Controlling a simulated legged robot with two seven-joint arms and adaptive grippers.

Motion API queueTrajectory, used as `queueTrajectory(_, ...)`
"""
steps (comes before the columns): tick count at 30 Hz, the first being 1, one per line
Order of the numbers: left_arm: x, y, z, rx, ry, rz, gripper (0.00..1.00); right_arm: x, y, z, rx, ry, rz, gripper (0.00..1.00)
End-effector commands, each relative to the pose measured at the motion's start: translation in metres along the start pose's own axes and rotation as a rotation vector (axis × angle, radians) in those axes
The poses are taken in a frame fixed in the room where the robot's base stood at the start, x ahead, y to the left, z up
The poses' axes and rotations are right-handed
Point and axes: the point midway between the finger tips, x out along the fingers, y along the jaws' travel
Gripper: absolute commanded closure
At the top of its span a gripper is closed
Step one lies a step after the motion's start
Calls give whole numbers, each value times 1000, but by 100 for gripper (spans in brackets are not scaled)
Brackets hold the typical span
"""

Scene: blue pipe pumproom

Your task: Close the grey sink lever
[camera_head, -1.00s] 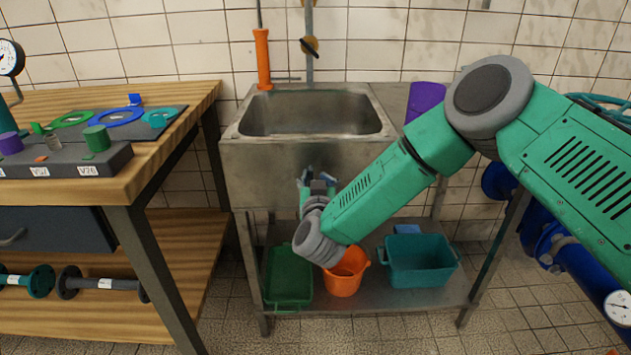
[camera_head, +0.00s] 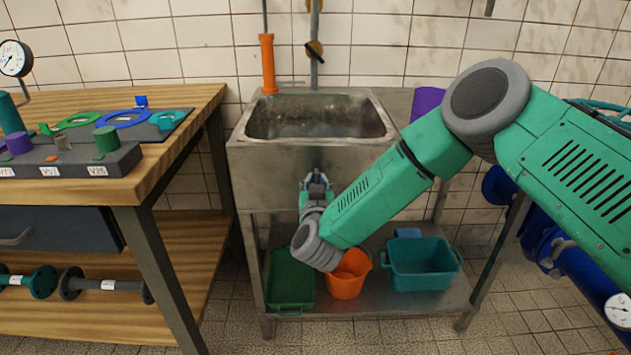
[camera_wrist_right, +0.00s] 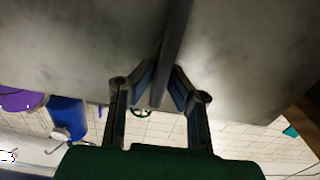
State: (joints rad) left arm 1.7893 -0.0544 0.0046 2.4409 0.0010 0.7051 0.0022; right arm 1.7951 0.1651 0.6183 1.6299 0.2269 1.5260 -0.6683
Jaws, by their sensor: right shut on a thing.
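The steel sink (camera_head: 300,158) stands in the middle of the head view. My right gripper (camera_head: 317,174) is in front of its front wall, below the basin. In the right wrist view the fingers of my right gripper (camera_wrist_right: 163,82) are closed in from both sides on a narrow dark grey bar (camera_wrist_right: 174,45), which looks to be the grey sink lever. Pale metal surfaces lie on both sides of the bar. In the head view the gripper hides the lever. My left gripper is not in view.
A wooden workbench (camera_head: 170,120) with valve parts stands at left. Under the sink, a green bin (camera_head: 291,280), an orange bucket (camera_head: 347,275) and a teal bin (camera_head: 421,266) stand on the shelf. Blue pipes (camera_head: 565,250) are at right. An orange-handled tool (camera_head: 268,65) stands behind the basin.

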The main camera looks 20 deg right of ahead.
Motion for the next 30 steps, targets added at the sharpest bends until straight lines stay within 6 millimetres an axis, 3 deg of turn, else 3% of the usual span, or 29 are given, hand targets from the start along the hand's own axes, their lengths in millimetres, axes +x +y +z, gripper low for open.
queueTrajectory(14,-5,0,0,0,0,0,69,2,2,-5,166,9,-7,100)
queueTrajectory(30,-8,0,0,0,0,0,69,2,14,0,666,9,-7,100)
